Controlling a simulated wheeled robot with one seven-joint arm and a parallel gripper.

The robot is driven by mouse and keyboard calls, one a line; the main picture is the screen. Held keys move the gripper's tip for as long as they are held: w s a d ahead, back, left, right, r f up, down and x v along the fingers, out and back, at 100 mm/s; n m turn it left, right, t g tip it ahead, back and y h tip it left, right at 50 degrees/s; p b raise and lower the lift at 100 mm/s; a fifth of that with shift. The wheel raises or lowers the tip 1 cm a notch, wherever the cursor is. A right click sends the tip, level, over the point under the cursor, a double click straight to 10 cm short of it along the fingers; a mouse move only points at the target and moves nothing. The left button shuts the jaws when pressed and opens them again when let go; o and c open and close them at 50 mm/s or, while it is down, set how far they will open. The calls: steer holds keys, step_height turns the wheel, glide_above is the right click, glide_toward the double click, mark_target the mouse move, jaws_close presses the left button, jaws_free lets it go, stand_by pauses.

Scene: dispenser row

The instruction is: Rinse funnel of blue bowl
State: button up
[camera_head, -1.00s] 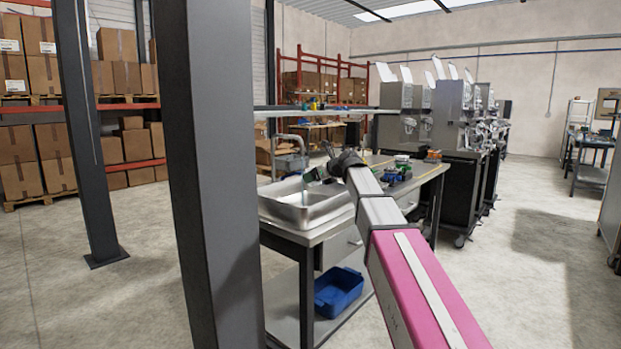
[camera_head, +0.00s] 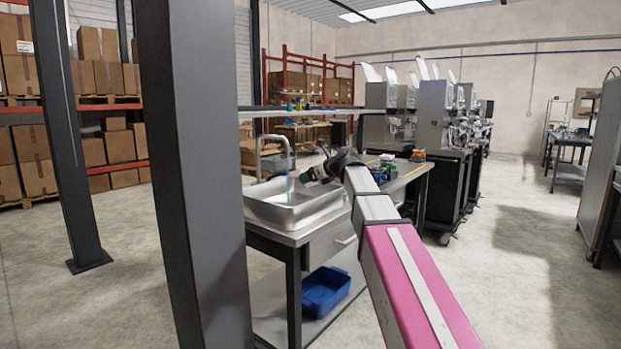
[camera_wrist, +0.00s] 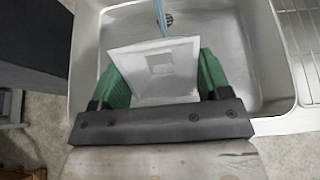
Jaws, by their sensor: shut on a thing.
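My gripper (camera_wrist: 158,85) has green fingers and is shut on a white square funnel (camera_wrist: 130,58), held over the steel sink (camera_wrist: 238,50). The funnel's open side faces the wrist camera. A bluish stream of water (camera_wrist: 160,14) comes down at the funnel's far edge. I cannot tell whether it runs inside. In the head view my gripper (camera_head: 318,173) is above the right part of the sink (camera_head: 290,217), close to the tap (camera_head: 268,140) and its stream (camera_head: 291,186). The funnel is hard to make out there. No blue bowl is clearly recognisable.
A ribbed drainboard (camera_wrist: 303,40) lies right of the basin. A blue bin (camera_head: 325,290) sits on the shelf under the sink bench. A grey post (camera_head: 195,180) stands at left. Dispensers (camera_head: 437,115) stand in a row behind.

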steer(key=shift+a+r+n+g+h, duration=0.1)
steer(key=shift+n+g+h, duration=0.35)
steer(key=shift+g, duration=0.25)
steer(key=shift+s+r+g+h, duration=0.15)
steer(key=shift+s+g+h, duration=0.05)
steer(key=shift+g+h, duration=0.45)
steer(key=s+d+r+g+h, duration=0.4)
steer(key=d+r+g+h, duration=0.1)
steer(key=d+r+h, duration=0.1)
steer(key=shift+s+d+r+m+h, duration=0.25)
steer(key=shift+s+d+m+h, duration=0.15)
steer(key=shift+h, duration=0.5)
